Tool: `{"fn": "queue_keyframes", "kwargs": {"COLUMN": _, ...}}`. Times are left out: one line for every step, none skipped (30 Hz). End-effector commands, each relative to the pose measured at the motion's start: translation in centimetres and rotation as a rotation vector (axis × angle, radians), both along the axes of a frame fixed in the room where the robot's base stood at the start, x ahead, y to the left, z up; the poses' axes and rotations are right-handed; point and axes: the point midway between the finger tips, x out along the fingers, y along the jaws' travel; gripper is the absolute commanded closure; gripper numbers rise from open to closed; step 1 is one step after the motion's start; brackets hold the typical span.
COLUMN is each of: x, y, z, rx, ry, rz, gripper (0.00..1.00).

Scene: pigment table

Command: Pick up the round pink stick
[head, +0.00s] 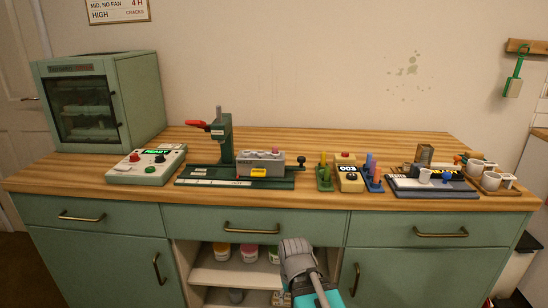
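No round pink stick can be made out for certain. A small blue rack (374,186) right of centre on the worktop holds several upright coloured sticks (372,168), bluish and pinkish; their shapes are too small to tell. A small pink piece (275,151) also shows on top of the grey block in the green press; I cannot tell what it is. My gripper (294,246) is low in the middle, in front of the drawers and below the worktop, apart from the sticks. Its fingers are not clear, so its opening cannot be told.
On the wooden worktop (300,140) stand a green cabinet (140,90), a control box (148,166), a green press (228,140), a green rack (324,180), a counter box reading 003 (347,181), a dark scale (432,190) and a cup tray (495,190). Open shelves (215,275) hold jars.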

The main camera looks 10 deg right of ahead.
Motion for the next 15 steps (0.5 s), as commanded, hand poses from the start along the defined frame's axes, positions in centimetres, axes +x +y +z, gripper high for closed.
{"fn": "queue_keyframes", "kwargs": {"x": 0.0, "y": 0.0, "z": 0.1, "rx": 0.000, "ry": 0.000, "rz": 0.000, "gripper": 0.35}}
{"fn": "queue_keyframes", "kwargs": {"x": 0.0, "y": 0.0, "z": 0.2, "rx": 0.000, "ry": 0.000, "rz": 0.000, "gripper": 0.35}}
{"fn": "queue_keyframes", "kwargs": {"x": 0.0, "y": 0.0, "z": 0.4, "rx": 0.000, "ry": 0.000, "rz": 0.000, "gripper": 0.35}}
{"fn": "queue_keyframes", "kwargs": {"x": 0.0, "y": 0.0, "z": 0.5, "rx": 0.000, "ry": -0.001, "rz": 0.000, "gripper": 0.35}}
{"fn": "queue_keyframes", "kwargs": {"x": 0.0, "y": 0.0, "z": 0.8, "rx": 0.000, "ry": -0.001, "rz": 0.000, "gripper": 0.35}}
{"fn": "queue_keyframes", "kwargs": {"x": 0.1, "y": 0.0, "z": 1.1, "rx": 0.000, "ry": -0.001, "rz": 0.000, "gripper": 0.35}}
{"fn": "queue_keyframes", "kwargs": {"x": 0.1, "y": 0.0, "z": 1.4, "rx": 0.000, "ry": -0.002, "rz": 0.000, "gripper": 0.35}}
{"fn": "queue_keyframes", "kwargs": {"x": 0.1, "y": 0.0, "z": 1.8, "rx": 0.000, "ry": -0.002, "rz": 0.000, "gripper": 0.35}}
{"fn": "queue_keyframes", "kwargs": {"x": 0.1, "y": 0.0, "z": 2.3, "rx": 0.000, "ry": -0.003, "rz": 0.000, "gripper": 0.35}}
{"fn": "queue_keyframes", "kwargs": {"x": 0.1, "y": 0.0, "z": 2.7, "rx": 0.000, "ry": -0.003, "rz": 0.000, "gripper": 0.35}}
{"fn": "queue_keyframes", "kwargs": {"x": 0.2, "y": 0.0, "z": 3.2, "rx": 0.000, "ry": -0.004, "rz": 0.000, "gripper": 0.35}}
{"fn": "queue_keyframes", "kwargs": {"x": 0.2, "y": 0.0, "z": 3.9, "rx": 0.000, "ry": -0.005, "rz": 0.000, "gripper": 0.35}}
{"fn": "queue_keyframes", "kwargs": {"x": 0.2, "y": 0.0, "z": 4.4, "rx": 0.000, "ry": -0.005, "rz": 0.000, "gripper": 0.35}}
{"fn": "queue_keyframes", "kwargs": {"x": 0.3, "y": 0.0, "z": 5.0, "rx": 0.000, "ry": -0.006, "rz": 0.000, "gripper": 0.35}}
{"fn": "queue_keyframes", "kwargs": {"x": 0.3, "y": 0.0, "z": 5.7, "rx": 0.000, "ry": -0.007, "rz": 0.000, "gripper": 0.35}}
